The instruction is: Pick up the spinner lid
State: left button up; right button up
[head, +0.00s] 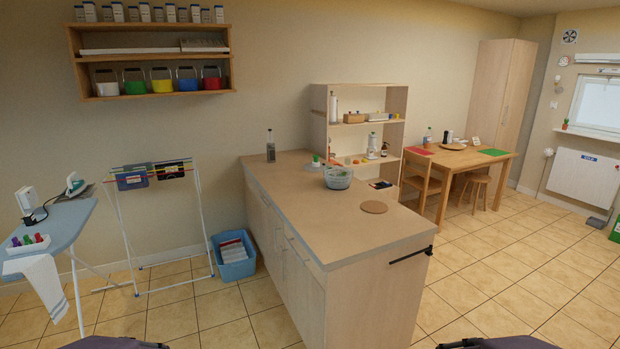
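A clear, bluish spinner bowl (338,178) stands on the light wooden counter, with something green inside. Just behind and left of it is a small white piece with a green top (316,161) above a flat grey base. It looks like the spinner lid, but it is too small to be sure. The bowl partly overlaps its right side. Neither of my grippers shows; only dark parts of my own arms show at the bottom edge.
The counter (300,210) has a round brown mat (374,206), a dark bottle (270,146) and a small dark item (380,184). A bar (410,255) sticks out at its front right corner. Its front left top is clear. A drying rack (165,220) stands left, and tiled floor is open right.

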aim_at(316, 167)
jog(key=i+j+u, duration=0.35)
jog(key=i, duration=0.95)
jog(key=i+u, duration=0.3)
jog(key=i, duration=1)
jog(key=i+z, duration=0.15)
jog(key=i, duration=0.3)
jog(key=i+j+z, duration=0.15)
jog(key=i, duration=0.35)
jog(key=i+j+z, duration=0.15)
jog(key=i, duration=0.3)
jog(key=i+j+z, duration=0.15)
jog(key=i, duration=0.3)
jog(key=i+j+z, duration=0.1)
jog(key=i+j, duration=0.3)
jog(key=i, duration=0.05)
